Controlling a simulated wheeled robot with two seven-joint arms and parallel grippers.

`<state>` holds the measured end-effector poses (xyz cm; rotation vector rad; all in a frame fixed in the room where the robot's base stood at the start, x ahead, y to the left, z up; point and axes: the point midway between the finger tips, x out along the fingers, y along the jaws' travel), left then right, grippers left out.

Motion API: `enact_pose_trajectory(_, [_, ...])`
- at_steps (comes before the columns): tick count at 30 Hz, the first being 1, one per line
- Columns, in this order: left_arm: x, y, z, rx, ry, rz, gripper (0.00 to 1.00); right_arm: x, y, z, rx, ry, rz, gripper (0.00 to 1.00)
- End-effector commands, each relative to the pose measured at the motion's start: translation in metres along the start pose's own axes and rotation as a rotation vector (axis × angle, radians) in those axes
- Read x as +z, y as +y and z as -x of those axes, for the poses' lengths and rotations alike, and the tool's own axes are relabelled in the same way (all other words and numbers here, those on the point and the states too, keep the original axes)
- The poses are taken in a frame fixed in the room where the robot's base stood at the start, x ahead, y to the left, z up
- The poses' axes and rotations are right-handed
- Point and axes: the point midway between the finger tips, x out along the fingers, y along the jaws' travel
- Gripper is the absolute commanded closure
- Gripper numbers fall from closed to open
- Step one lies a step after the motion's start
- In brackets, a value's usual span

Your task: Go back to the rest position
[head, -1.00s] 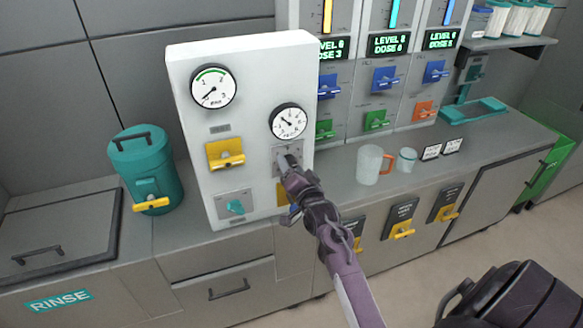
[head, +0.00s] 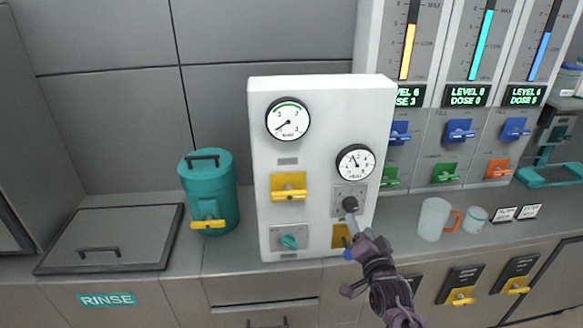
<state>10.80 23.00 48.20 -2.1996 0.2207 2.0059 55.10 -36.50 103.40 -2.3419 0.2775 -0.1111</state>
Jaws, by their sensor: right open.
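My right gripper (head: 352,250) is open and low in front of the white control panel (head: 323,115), just below a dark round knob (head: 350,204) on a grey plate. I cannot tell whether it touches the panel. It partly covers a yellow part (head: 340,236) at the panel's lower right. The panel also bears two round gauges, a yellow lever (head: 289,194) and a teal knob (head: 289,242). My left gripper is not in view.
A teal canister (head: 209,180) with a yellow tap stands left of the panel. A lidded basin (head: 112,238) is further left. A clear mug (head: 433,219) and a small cup (head: 475,220) stand on the counter at right. Dispensers with blue, green and orange levers are behind.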

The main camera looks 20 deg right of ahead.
Motion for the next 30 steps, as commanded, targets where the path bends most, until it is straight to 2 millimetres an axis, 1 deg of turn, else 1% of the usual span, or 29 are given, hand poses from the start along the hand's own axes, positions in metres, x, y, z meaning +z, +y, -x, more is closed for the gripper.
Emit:
enact_pose_trajectory(2, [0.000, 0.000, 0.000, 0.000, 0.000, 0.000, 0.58, 0.001, 0.000, 0.000, 0.001, -0.001, 0.001, 0.40])
enact_pose_trajectory(4, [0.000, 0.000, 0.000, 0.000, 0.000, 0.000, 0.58, 0.008, 0.004, -0.001, 0.007, -0.014, 0.006, 0.40])
enact_pose_trajectory(5, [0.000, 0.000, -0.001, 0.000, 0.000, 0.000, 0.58, 0.014, 0.007, -0.001, 0.012, -0.026, 0.011, 0.40])
enact_pose_trajectory(7, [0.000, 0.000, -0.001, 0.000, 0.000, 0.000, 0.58, 0.037, 0.019, 0.000, 0.033, -0.071, 0.031, 0.40])
enact_pose_trajectory(8, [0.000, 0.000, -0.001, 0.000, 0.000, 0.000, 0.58, 0.051, 0.026, 0.000, 0.045, -0.097, 0.044, 0.40])
enact_pose_trajectory(9, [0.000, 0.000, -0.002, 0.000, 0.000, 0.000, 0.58, 0.073, 0.036, 0.002, 0.062, -0.139, 0.066, 0.40])
enact_pose_trajectory(11, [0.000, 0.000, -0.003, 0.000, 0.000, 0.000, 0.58, 0.110, 0.055, 0.008, 0.090, -0.214, 0.105, 0.40])
enact_pose_trajectory(12, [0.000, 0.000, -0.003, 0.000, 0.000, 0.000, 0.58, 0.136, 0.068, 0.014, 0.109, -0.267, 0.135, 0.40])
enact_pose_trajectory(14, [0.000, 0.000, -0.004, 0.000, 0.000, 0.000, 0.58, 0.175, 0.089, 0.027, 0.136, -0.349, 0.184, 0.40])
enact_pose_trajectory(15, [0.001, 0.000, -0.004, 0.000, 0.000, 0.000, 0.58, 0.200, 0.103, 0.037, 0.153, -0.405, 0.218, 0.40])
enact_pose_trajectory(17, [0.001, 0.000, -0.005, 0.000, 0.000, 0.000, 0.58, 0.236, 0.125, 0.057, 0.175, -0.491, 0.270, 0.40])
enact_pose_trajectory(18, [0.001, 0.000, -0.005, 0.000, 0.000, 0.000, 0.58, 0.260, 0.139, 0.071, 0.188, -0.550, 0.306, 0.40])
enact_pose_trajectory(20, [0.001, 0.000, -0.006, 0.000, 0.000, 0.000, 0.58, 0.292, 0.161, 0.096, 0.206, -0.636, 0.362, 0.40])
enact_pose_trajectory(21, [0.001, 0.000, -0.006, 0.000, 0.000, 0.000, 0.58, 0.312, 0.176, 0.114, 0.217, -0.695, 0.400, 0.40])
enact_pose_trajectory(23, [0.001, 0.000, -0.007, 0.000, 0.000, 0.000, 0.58, 0.340, 0.197, 0.144, 0.229, -0.783, 0.458, 0.40])
enact_pose_trajectory(24, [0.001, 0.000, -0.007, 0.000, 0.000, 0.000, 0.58, 0.357, 0.213, 0.166, 0.237, -0.842, 0.497, 0.40])
enact_pose_trajectory(26, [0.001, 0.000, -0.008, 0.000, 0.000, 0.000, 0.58, 0.378, 0.235, 0.200, 0.246, -0.932, 0.558, 0.40])
enact_pose_trajectory(27, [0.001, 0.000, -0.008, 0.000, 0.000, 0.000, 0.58, 0.391, 0.250, 0.224, 0.251, -0.992, 0.598, 0.40])
enact_pose_trajectory(29, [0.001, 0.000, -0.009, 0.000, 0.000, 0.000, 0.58, 0.406, 0.273, 0.261, 0.257, -1.082, 0.659, 0.40])
enact_pose_trajectory(30, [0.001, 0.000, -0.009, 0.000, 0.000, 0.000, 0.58, 0.414, 0.288, 0.286, 0.257, -1.142, 0.701, 0.40])
